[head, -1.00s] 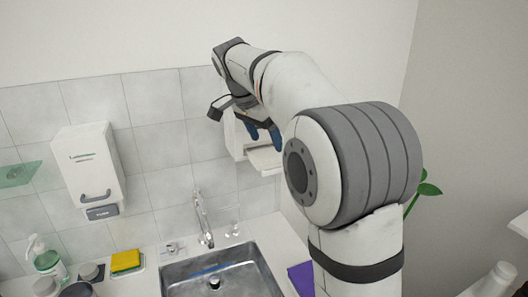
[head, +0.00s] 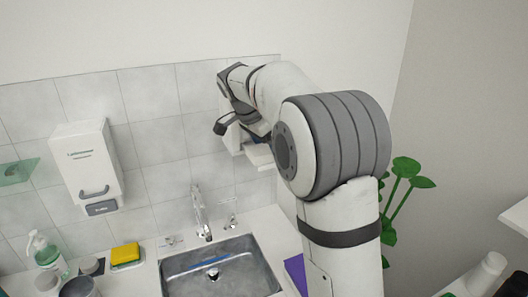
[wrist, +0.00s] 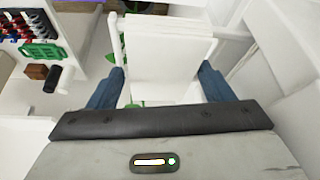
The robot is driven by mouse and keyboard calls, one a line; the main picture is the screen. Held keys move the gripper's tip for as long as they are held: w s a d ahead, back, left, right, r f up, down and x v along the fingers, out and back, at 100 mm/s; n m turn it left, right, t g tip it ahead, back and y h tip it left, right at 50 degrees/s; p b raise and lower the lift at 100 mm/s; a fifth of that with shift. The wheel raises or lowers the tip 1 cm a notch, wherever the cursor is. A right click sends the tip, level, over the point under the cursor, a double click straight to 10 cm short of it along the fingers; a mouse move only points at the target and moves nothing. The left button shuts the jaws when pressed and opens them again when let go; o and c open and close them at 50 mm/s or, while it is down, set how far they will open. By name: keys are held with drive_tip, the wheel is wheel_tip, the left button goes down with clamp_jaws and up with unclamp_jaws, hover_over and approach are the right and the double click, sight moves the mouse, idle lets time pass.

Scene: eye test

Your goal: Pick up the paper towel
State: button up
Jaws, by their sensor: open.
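A white sheet, which looks like the paper towel (wrist: 165,75), lies between the two blue fingers of my gripper (wrist: 162,72) in the wrist view. The fingers are open, one on each side of it, with no clear contact visible. In the head view, a white piece (head: 259,156) juts from the foot of a white wall dispenser (head: 232,138); I cannot tell whether it is towel or tray. My gripper (head: 261,142) is beside it, its fingers mostly hidden by my own arm.
A second white dispenser (head: 88,165) hangs on the tiled wall at the left. Below are a metal sink (head: 240,278) with a faucet (head: 201,215), a yellow sponge (head: 125,254) and a soap bottle (head: 46,252). A green plant (head: 402,185) stands right of my arm.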

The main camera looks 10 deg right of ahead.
idle(0.3)
drive_tip(key=c, duration=0.7)
drive_tip(key=shift+r, duration=0.15)
wheel_tip(320, 180, up, 28)
drive_tip(key=p, duration=0.6)
drive_tip(key=shift+p, duration=0.4)
drive_tip(key=o, duration=0.3)
drive_tip(key=shift+c, duration=1.3)
